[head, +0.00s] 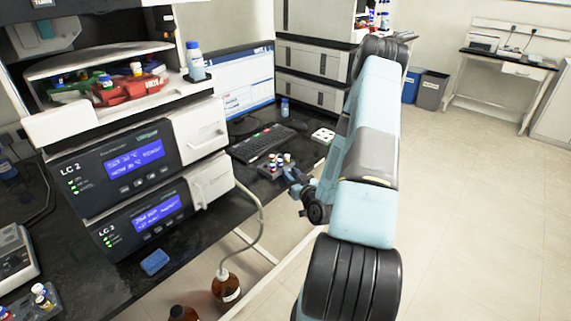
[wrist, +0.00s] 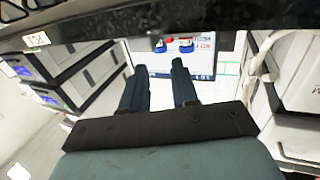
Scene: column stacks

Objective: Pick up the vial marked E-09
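Several small vials (head: 280,158) with red, white and blue colours stand in a dark rack on the black bench, right of the keyboard. No vial marking is legible, so I cannot tell which is E-09. My gripper (head: 294,178) is at the bench edge, close to the vials on their near right side. In the wrist view my gripper (wrist: 158,78) shows two dark fingers apart with nothing between them. Parts of vials with blue and red (wrist: 180,45) show beyond the fingertips in that tilted, seemingly upside-down view.
A keyboard (head: 262,142) and monitor (head: 240,86) stand behind and left of the vials. A white tray (head: 323,136) sits right of them. Instruments marked LC 2 (head: 125,165) fill the left. Brown bottles (head: 226,286) stand below the bench. Open floor lies right.

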